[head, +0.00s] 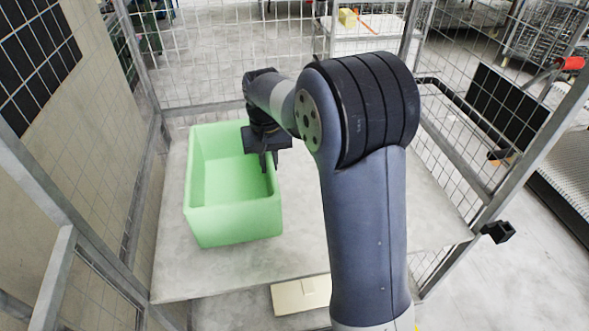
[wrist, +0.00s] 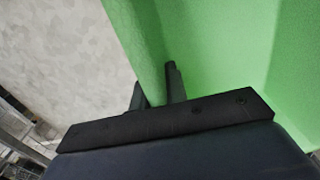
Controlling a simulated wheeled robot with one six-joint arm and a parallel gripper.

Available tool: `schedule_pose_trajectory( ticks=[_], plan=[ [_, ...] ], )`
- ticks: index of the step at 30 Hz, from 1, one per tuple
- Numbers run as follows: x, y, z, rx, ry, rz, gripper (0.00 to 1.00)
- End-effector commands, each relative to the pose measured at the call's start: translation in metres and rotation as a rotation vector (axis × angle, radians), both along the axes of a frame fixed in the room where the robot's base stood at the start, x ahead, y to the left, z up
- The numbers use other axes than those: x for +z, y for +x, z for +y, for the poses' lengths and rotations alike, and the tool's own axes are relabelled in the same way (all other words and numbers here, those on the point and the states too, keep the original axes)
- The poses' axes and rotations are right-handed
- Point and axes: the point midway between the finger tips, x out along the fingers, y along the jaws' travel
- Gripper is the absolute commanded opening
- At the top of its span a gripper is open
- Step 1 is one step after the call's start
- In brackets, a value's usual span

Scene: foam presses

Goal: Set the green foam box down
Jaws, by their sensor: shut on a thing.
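The green foam box (head: 232,222) is an open-topped box at the left part of the grey table (head: 340,235). My gripper (head: 269,163) is at the box's right wall, with one finger inside and one outside. In the wrist view my gripper (wrist: 158,90) is shut on the rim of the green foam box (wrist: 215,50), and the box's inside looks empty. The box looks upright. I cannot tell whether its underside touches the table or hangs just above it. My arm hides part of the table.
Wire mesh fencing (head: 230,55) with metal posts surrounds the table at the back and sides. A pale flat item (head: 300,294) lies low at the table's front edge. Bare tabletop shows in front of the box and right of my arm.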

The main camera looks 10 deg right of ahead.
Motion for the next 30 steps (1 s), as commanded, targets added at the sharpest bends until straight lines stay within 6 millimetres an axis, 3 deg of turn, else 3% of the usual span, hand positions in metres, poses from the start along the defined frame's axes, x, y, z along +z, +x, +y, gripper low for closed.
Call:
schedule_pose_trajectory(
  ticks=[9, 21, 30],
  plan=[
    [-0.05, -0.001, 0.0, 0.0, -0.001, 0.005, 0.0],
    [-0.096, -0.001, 0.0, 0.0, -0.001, 0.003, 0.0],
    [-0.1, 0.0, 0.0, 0.0, 0.0, 0.0, 0.0]
  ],
)
